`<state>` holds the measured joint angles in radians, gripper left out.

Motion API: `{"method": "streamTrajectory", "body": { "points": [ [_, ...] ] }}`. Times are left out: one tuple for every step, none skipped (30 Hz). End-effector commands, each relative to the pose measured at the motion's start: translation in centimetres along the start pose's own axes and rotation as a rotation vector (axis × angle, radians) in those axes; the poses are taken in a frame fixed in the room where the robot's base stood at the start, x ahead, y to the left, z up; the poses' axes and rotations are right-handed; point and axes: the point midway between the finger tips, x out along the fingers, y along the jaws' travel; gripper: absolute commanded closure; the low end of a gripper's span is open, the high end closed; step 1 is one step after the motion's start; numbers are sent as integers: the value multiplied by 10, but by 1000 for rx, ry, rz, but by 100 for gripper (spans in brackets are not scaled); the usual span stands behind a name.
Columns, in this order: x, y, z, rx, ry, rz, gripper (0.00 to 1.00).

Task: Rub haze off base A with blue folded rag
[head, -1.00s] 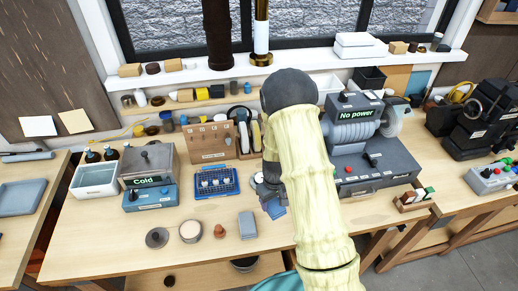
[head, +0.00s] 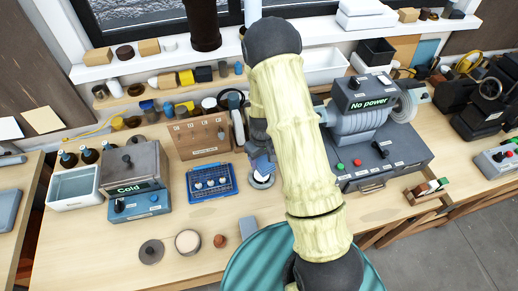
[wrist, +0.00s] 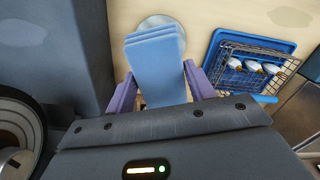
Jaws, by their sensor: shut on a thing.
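My gripper (wrist: 160,90) is shut on the blue folded rag (wrist: 155,58), which sticks out past the purple fingers in the wrist view. In the head view the rag (head: 262,166) shows as a small blue patch beside my arm. A round, pale metal disc-shaped base (head: 262,181) lies on the bench at the rag. It also shows in the wrist view (wrist: 158,19), partly covered by the rag's far end. I cannot read a label on it, and cannot tell whether rag and disc touch.
A blue tray (head: 190,190) with a wire rack and small white pieces lies left of the rag. A grey "No power" machine (head: 385,158) stands close on the right. A dark disc (head: 151,252), a round tin (head: 188,253) and a grey block (head: 248,228) lie in front.

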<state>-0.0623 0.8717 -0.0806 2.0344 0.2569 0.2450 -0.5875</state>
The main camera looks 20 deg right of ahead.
Motion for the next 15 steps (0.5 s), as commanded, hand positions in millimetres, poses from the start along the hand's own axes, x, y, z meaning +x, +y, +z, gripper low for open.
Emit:
{"method": "streamTrajectory", "body": {
  "points": [
    [0, 0, 0, 0, 0, 0, 64],
    [0, 0, 0, 0, 0, 0, 64],
    [0, 0, 0, 0, 0, 0, 64],
    [0, 0, 0, 1, 0, 0, 64],
    [0, 0, 0, 1, 0, 0, 64],
    [0, 1, 0, 1, 0, 0, 64],
    [0, 1, 0, 2, 0, 0, 64],
    [0, 1, 0, 2, 0, 0, 64],
    [0, 1, 0, 2, 0, 0, 64],
    [0, 1, 0, 2, 0, 0, 64],
    [0, 1, 0, 2, 0, 0, 64],
    [1, 1, 0, 2, 0, 0, 64],
    [2, 1, 0, 2, 0, 0, 64],
    [4, 1, 0, 2, 0, 0, 64],
    [6, 0, 0, 2, -1, 0, 64]
  ]
}}
